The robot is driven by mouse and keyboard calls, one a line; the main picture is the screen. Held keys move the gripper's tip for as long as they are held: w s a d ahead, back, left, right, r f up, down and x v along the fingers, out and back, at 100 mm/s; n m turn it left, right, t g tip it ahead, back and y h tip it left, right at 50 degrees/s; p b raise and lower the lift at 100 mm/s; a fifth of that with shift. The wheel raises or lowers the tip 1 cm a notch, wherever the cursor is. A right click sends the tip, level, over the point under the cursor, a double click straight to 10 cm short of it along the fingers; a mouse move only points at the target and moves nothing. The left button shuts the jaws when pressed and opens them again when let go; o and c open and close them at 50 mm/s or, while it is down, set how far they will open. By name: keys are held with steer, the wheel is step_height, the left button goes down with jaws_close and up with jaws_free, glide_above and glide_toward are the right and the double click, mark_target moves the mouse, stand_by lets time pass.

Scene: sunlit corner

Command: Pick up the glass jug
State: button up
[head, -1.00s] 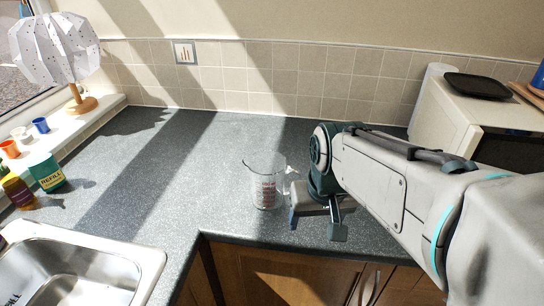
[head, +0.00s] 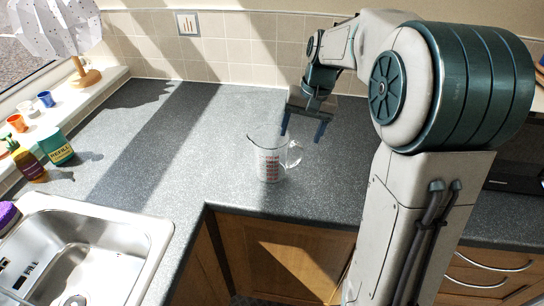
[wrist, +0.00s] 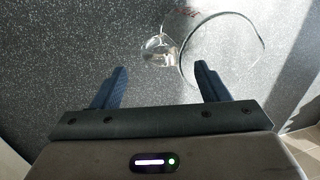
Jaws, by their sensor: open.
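The glass jug (head: 269,160) stands upright on the grey worktop near its front edge. It is clear, with red markings on its side and its handle on the right. My gripper (head: 304,138) is open and empty, pointing down above the worktop, behind and to the right of the jug. In the wrist view, the jug (wrist: 228,62) shows at the top right, with its handle (wrist: 159,50) at its left. There the open fingers of my gripper (wrist: 160,78) stand apart, below the handle in the picture, with nothing between them.
A steel sink (head: 95,255) lies at the front left. Refill bottles (head: 57,147) stand beside it, with small cups (head: 46,99) and a lamp (head: 85,76) on the sill. A tiled wall (head: 240,62) bounds the back. The worktop left of the jug is clear.

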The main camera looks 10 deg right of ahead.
mark_target(297, 147)
steer(key=f, duration=0.5)
steer(key=a+f, duration=0.1)
steer(key=f, duration=0.2)
steer(key=shift+a+p, duration=0.1)
steer(key=shift+p, duration=0.3)
steer(key=c, duration=1.4)
steer(key=shift+c, duration=0.2)
